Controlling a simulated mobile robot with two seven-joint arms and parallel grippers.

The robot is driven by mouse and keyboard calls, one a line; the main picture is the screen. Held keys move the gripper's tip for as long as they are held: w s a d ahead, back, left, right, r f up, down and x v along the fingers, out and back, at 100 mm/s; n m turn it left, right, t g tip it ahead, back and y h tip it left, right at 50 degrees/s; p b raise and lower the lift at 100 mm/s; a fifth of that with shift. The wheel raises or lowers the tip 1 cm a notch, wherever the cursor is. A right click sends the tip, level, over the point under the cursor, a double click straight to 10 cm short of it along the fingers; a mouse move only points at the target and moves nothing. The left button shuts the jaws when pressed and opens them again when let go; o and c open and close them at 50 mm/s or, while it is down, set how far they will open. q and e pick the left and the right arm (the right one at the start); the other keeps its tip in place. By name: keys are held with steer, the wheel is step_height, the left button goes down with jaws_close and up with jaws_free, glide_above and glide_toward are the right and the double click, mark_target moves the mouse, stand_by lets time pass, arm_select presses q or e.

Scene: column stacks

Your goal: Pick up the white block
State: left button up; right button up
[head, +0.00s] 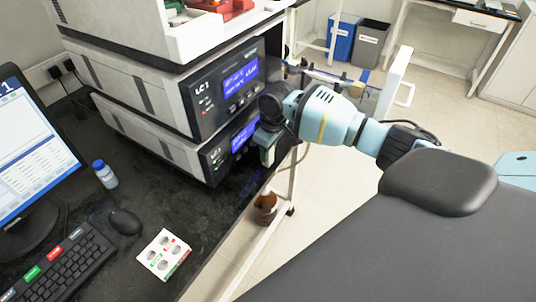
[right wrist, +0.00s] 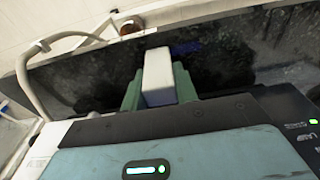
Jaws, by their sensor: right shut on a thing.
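The white block (right wrist: 158,80) stands between the two green fingers of my right gripper (right wrist: 160,92) in the right wrist view. The fingers press on it from both sides, and its far end sticks out past them. In the head view my right gripper (head: 267,154) points down in front of the lower instrument, near the dark bench's right edge. The block is hard to make out there. My left gripper is not in view.
Stacked LC instruments (head: 222,88) stand close to my right gripper. A brown bottle (head: 266,203) stands lower, beyond the bench edge.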

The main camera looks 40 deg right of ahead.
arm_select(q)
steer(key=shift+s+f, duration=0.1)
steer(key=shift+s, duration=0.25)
arm_select(e)
steer(key=shift+r, duration=0.1)
